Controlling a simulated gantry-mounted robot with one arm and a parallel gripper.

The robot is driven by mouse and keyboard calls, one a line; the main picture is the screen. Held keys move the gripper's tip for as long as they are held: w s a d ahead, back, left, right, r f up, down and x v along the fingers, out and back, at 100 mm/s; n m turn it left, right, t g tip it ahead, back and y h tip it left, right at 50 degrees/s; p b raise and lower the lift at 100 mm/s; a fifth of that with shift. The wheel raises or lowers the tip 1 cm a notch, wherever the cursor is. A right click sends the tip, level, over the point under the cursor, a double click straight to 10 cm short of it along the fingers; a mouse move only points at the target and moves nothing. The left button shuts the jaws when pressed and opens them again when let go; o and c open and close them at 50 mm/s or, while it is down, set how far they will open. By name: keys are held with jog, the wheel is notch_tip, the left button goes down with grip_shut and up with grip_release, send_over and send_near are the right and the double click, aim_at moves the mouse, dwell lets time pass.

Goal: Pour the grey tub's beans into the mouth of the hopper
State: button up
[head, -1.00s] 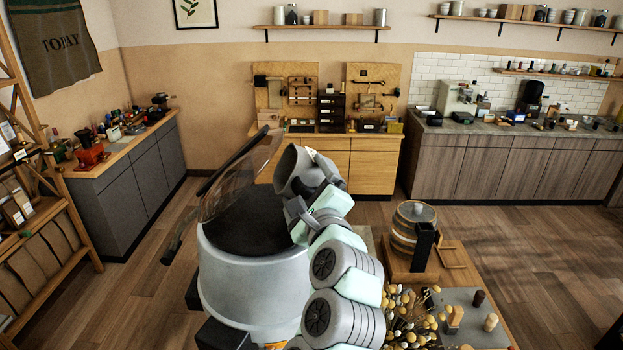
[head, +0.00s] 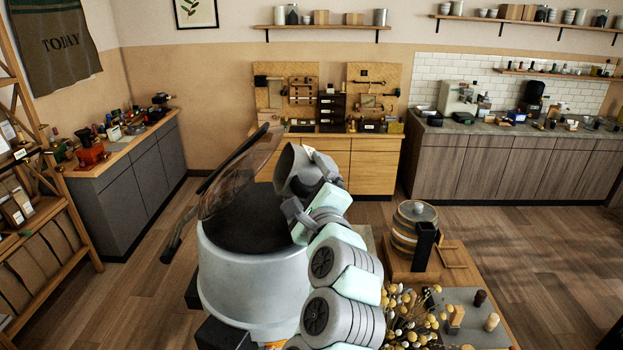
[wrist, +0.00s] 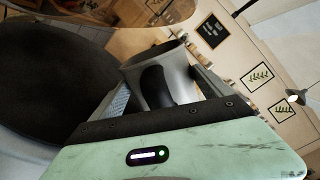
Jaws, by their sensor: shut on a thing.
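The hopper (head: 250,285) is a wide pale-grey drum with a round open mouth. A dark surface fills its inside; I cannot tell whether that is beans. My gripper (wrist: 165,88) is shut on the grey tub (wrist: 178,75), with one finger on each side of it. In the head view the tub (head: 297,172) is tipped on its side above the hopper's right rim, its open end facing left. No falling beans show, and the tub's contents are hidden. In the wrist view the hopper's dark inside (wrist: 45,90) lies to the left of the tub.
A tinted see-through lid (head: 232,180) stands tilted open at the hopper's back left, close to the tub. A wooden table to the right holds a small barrel (head: 412,226), a black holder (head: 424,247) and dried flowers (head: 402,318). Counters line the walls behind.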

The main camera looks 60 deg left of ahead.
jog(key=shift+s+f+n, duration=0.1)
jog(key=shift+n, duration=0.3)
dwell(0.3)
dwell(0.5)
jog(key=shift+s+f+n+b, duration=0.25)
jog(key=shift+n+b, duration=0.45)
jog(key=shift+b, duration=0.3)
dwell(0.6)
jog(key=shift+s+a+r+n+b, duration=0.1)
jog(key=shift+s+r+n+b, duration=0.2)
jog(key=shift+n+b, duration=0.45)
jog(key=shift+n, duration=0.25)
dwell(0.4)
jog(key=shift+s+r+n+b, duration=0.35)
jog(key=shift+n+b, duration=0.2)
jog(key=shift+n, duration=0.15)
